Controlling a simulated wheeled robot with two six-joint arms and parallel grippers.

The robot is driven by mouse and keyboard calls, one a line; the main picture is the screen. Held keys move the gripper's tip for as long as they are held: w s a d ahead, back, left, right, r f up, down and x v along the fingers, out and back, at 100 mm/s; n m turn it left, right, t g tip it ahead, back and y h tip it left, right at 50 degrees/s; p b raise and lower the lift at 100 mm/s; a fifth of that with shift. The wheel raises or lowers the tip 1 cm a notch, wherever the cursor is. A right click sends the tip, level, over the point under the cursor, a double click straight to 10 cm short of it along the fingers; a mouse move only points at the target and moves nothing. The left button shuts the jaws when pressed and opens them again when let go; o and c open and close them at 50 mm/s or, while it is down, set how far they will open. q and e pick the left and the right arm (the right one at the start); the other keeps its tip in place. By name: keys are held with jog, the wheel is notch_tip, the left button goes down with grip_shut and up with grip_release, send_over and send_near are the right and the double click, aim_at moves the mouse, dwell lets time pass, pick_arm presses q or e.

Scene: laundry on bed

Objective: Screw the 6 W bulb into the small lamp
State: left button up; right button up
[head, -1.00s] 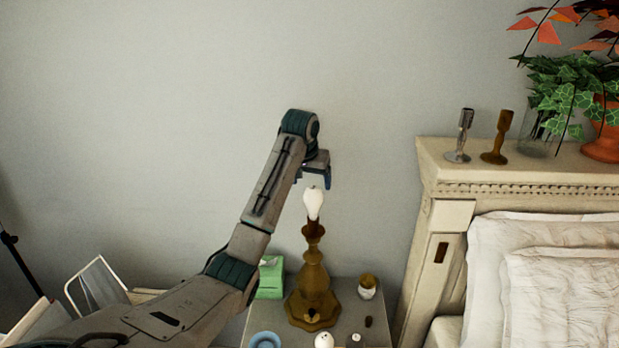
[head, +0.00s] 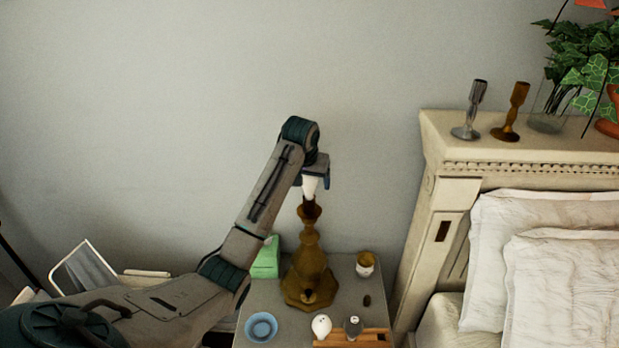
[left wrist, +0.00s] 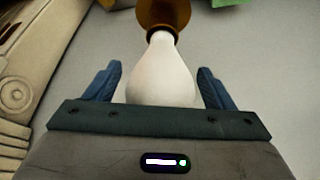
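The small lamp (head: 309,277) has a brown turned base and stands upright on the grey nightstand (head: 350,301). A white bulb (head: 310,190) sits upright at the lamp's top, its lower end at the socket; I cannot tell how far it is screwed in or read a wattage. My left gripper (head: 312,181) is above the lamp with its fingers on either side of the bulb. In the left wrist view the bulb (left wrist: 162,78) lies between the blue fingers of the gripper (left wrist: 160,70), which are apart with gaps beside it. My right gripper is out of view.
On the nightstand are a green box (head: 265,260), a blue dish (head: 261,327), a white-and-brown cup (head: 365,265), a white rounded object (head: 321,326) and a wooden tray (head: 370,338). The bed's headboard (head: 436,190) rises at the right. The wall behind is bare.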

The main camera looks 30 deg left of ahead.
pick_arm(q)
jog(key=c, duration=0.9)
jog(key=shift+m+h, duration=1)
jog(key=shift+m, duration=1.6)
jog(key=shift+d+m+h, duration=0.15)
jog(key=shift+m+h, duration=0.25)
jog(key=shift+m, duration=0.5)
jog(key=shift+m+h, duration=0.4)
jog(key=shift+m, duration=0.6)
jog(key=shift+d+m+g, duration=0.1)
jog(key=shift+m+g, duration=0.2)
jog(key=shift+m, duration=0.4)
jog(key=shift+h, duration=0.3)
jog(key=m+g, duration=0.1)
jog(key=m, duration=0.2)
jog(key=shift+s+h, duration=0.1)
jog(key=shift+h, duration=0.3)
jog(key=shift+d, duration=0.1)
